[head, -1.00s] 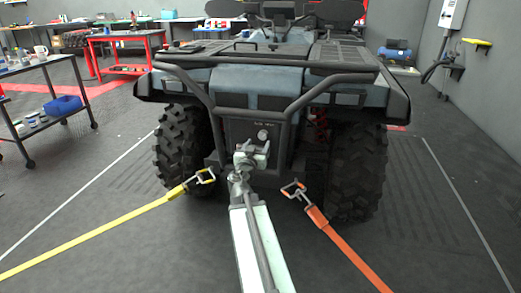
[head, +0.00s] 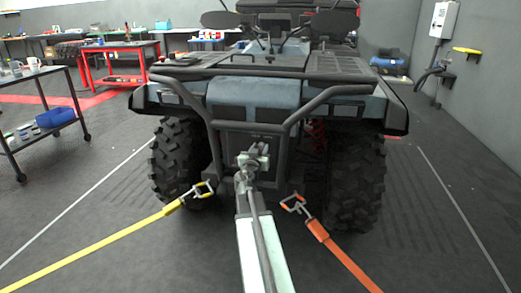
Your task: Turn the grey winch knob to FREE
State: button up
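The winch panel (head: 235,140) is a dark plate under the front rack of the quad bike (head: 255,92), between its front wheels. The grey winch knob does not show now; my gripper appears to hide it. My arm reaches forward from the bottom centre, and my gripper (head: 254,152) is in front of the panel. Its fingers are small and point toward the panel. I cannot tell whether they are apart or closed, or whether they touch the knob.
A yellow strap (head: 90,243) hooks on at the left and an orange strap (head: 345,262) at the right, both low beside my arm. A grey cart (head: 45,130) stands left, a red workbench (head: 118,62) behind it. Floor on both sides is mostly clear.

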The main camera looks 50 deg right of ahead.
grip_shut()
jog(key=shift+s, duration=0.1)
jog(key=shift+n, duration=0.3)
jog(key=n, duration=0.2)
jog(key=shift+d+n, duration=0.15)
jog(key=shift+n, duration=0.15)
jog(key=n, duration=0.5)
jog(key=shift+d, duration=0.1)
jog(key=shift+c, duration=1.5)
grip_release()
jog(key=n, duration=0.5)
jog(key=shift+n, duration=0.4)
jog(key=shift+f+n, duration=0.1)
jog(key=shift+n, duration=1.8)
